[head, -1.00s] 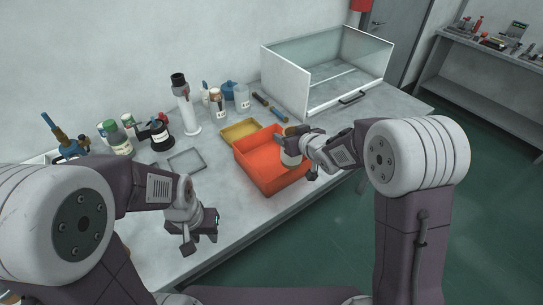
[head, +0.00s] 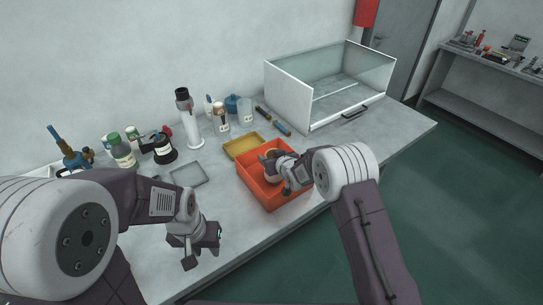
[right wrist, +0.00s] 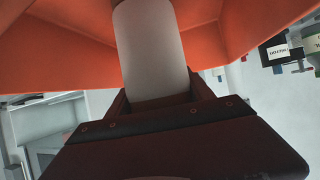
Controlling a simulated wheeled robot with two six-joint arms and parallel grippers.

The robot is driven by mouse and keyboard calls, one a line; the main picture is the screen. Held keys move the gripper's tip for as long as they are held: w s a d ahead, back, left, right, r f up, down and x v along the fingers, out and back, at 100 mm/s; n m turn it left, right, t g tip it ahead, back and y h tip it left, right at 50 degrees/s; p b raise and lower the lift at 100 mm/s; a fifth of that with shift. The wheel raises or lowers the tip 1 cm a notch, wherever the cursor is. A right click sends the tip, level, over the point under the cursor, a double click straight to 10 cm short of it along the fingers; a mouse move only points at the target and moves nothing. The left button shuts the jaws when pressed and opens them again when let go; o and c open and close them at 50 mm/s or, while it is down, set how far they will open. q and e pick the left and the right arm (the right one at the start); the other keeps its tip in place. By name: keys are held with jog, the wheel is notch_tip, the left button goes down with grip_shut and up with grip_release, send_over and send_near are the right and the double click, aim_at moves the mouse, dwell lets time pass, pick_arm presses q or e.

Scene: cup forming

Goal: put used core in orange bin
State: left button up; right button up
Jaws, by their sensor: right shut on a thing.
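The used core (right wrist: 150,50) is a pale white cylinder. My right gripper (head: 266,160) is shut on it, and the core's lower end fills the gap between the fingers in the right wrist view. The orange bin (head: 283,200) stands on the bench, and its orange walls also surround the core in the right wrist view (right wrist: 60,45). In the head view my right gripper and the core (head: 271,177) are inside the bin's opening. I cannot tell whether the core touches the bin floor. My left gripper (head: 217,236) hangs near the bench's front edge, its jaw gap unclear.
A yellow tray (head: 241,147) lies just behind the bin, and a grey tray (head: 188,174) lies to the left. Bottles (head: 122,151) and a white upright device (head: 192,125) line the back. A glass-fronted case (head: 331,87) stands at the right. The bench right of the bin is clear.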

jog(key=shift+f, duration=0.15)
jog(key=o, duration=1.4)
jog(key=shift+o, duration=0.2)
